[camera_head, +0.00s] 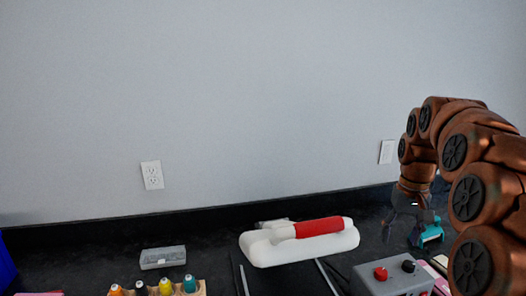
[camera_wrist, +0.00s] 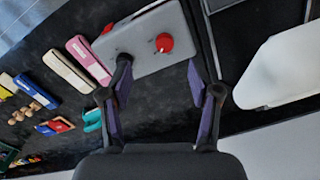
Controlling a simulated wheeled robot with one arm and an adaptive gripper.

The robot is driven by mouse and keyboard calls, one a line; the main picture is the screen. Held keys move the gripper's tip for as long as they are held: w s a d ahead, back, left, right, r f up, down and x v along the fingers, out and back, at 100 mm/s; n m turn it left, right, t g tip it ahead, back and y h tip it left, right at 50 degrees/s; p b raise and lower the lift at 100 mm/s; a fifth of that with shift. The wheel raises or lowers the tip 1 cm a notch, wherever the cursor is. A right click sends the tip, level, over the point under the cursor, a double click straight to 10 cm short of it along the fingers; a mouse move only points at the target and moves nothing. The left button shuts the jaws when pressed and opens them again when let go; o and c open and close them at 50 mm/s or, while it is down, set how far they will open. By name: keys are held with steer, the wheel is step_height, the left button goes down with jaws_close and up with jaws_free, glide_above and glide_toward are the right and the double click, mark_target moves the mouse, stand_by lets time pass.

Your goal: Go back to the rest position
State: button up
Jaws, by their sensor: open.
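My gripper (camera_head: 408,215) hangs at the end of my brown arm, at the right of the head view, low over the black worktop. In the wrist view my gripper (camera_wrist: 158,72) has its two purple-padded fingers spread apart, with nothing between them but dark worktop and the edge of a grey box. A teal object (camera_head: 430,235) is close beside the gripper in the head view. It also shows left of the fingers in the wrist view (camera_wrist: 92,121). Whether they touch cannot be told.
A grey box (camera_head: 388,284) with a red button stands in front of the gripper. A white tool with a red handle (camera_head: 300,246) lies to the left. Farther left are a clear case (camera_head: 162,257) and several bottles in a wooden holder (camera_head: 200,290). The wall (camera_head: 250,100) rises behind.

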steer(key=s+a+n, duration=0.1)
steer(key=s+a, duration=0.6)
steer(key=s, duration=0.1)
steer(key=s+a+f, duration=0.2)
steer(key=s, duration=0.6)
steer(key=s+a+f+g+p, duration=0.1)
steer(key=s+a+f, duration=0.2)
steer(key=s, duration=0.5)
steer(key=s+a+f+n+p, duration=0.1)
steer(key=s+a+f, duration=0.1)
steer(key=s, duration=0.7)
steer(key=shift+a+f+g, duration=0.3)
steer(key=shift+a+f, duration=0.1)
steer(key=shift+a, duration=0.2)
